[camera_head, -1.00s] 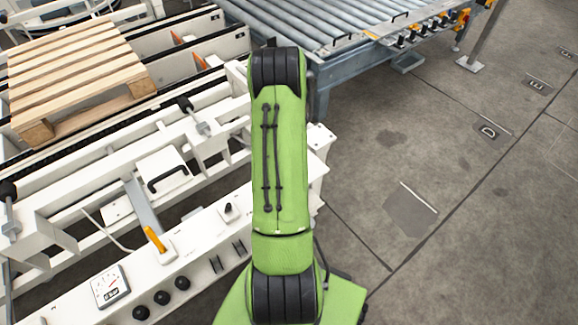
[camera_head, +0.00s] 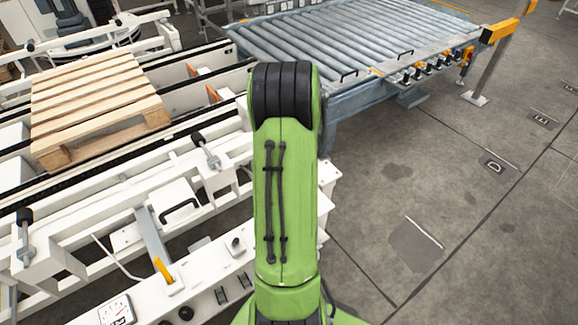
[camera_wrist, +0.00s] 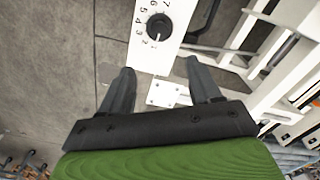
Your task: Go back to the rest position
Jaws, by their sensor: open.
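My gripper shows in the wrist view (camera_wrist: 155,90), with its two dark fingers spread apart and nothing between them. Beyond the fingers is a white panel (camera_wrist: 148,50) with a black numbered knob (camera_wrist: 159,27). In the head view my green arm rises in the middle of the picture. My gripper is hidden there. A white machine frame (camera_head: 190,225) lies to the left of my arm.
A wooden pallet (camera_head: 95,100) sits on the white frame at the upper left. A roller conveyor (camera_head: 340,40) stands at the back. An orange-topped post (camera_head: 492,60) stands at the upper right. Grey floor (camera_head: 460,210) on the right is clear.

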